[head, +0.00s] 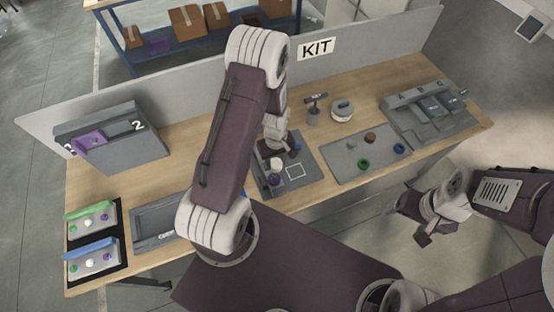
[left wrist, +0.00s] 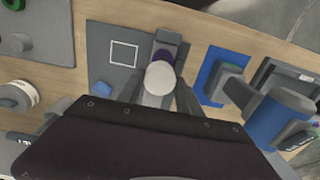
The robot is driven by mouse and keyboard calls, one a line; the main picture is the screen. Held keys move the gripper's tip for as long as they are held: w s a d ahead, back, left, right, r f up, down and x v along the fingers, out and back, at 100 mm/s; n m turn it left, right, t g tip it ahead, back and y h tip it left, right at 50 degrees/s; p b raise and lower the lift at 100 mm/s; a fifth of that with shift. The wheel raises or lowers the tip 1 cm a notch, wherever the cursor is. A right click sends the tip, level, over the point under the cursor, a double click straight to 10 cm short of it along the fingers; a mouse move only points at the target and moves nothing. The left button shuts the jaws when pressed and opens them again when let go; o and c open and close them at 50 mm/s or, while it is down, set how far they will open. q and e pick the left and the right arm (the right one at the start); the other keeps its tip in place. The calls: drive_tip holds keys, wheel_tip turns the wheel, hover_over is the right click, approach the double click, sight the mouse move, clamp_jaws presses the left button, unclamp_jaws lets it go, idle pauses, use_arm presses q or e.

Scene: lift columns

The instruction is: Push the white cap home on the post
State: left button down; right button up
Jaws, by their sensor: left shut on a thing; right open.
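The white cap (head: 276,163) shows below my left gripper (head: 273,157) in the head view, and its round top (left wrist: 160,77) is near the middle of the left wrist view. My left gripper's fingers lie on either side of it, shut on it. A purple part (head: 274,178) sits right beside the cap on a grey fixture (left wrist: 168,40). The post is hidden under the cap and fingers, so I cannot tell how far down the cap sits. My right gripper (head: 424,228) is open and empty, off the table's front edge.
A dark grey mat (head: 311,178) with a white square outline lies under the fixture; a blue piece (head: 295,147) stands on it. A grey tray (head: 345,164) with several coloured rings is to the right. A lettered rack (head: 405,108), numbered box (head: 130,150) and two button panels (head: 92,219) stand around.

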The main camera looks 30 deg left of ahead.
sight(274, 174)
use_arm(q)
drive_tip(key=shift+s+a+f+b, duration=0.3)
drive_tip(key=shift+f+b, duration=0.15)
drive_tip(key=shift+f, duration=0.15)
drive_tip(key=shift+s+a+f+b, duration=0.3)
drive_tip(key=shift+f+b, duration=0.15)
drive_tip(key=shift+f, duration=0.1)
drive_tip(key=f, duration=0.1)
drive_tip(key=b, duration=0.1)
drive_tip(key=w+d+f+b, duration=0.1)
drive_tip(key=shift+f, duration=0.3)
drive_tip(key=shift+s+a+r, duration=0.1)
drive_tip(key=shift+s+a, duration=0.15)
drive_tip(key=shift+s, duration=0.05)
drive_tip(key=shift+w+d+f+b, duration=0.15)
drive_tip(key=shift+d+f+b, duration=0.05)
drive_tip(key=shift+f+b, duration=0.2)
use_arm(e)
drive_tip(key=f, duration=0.4)
drive_tip(key=shift+s+a+f, duration=0.25)
drive_tip(key=shift+s+a, duration=0.05)
drive_tip(key=shift+s, duration=0.05)
use_arm(q)
drive_tip(key=shift+a, duration=0.1)
drive_tip(key=shift+f, duration=0.1)
drive_tip(key=shift+f, duration=0.15)
drive_tip(key=shift+f+b, duration=0.3)
use_arm(e)
drive_tip(key=shift+f, duration=0.4)
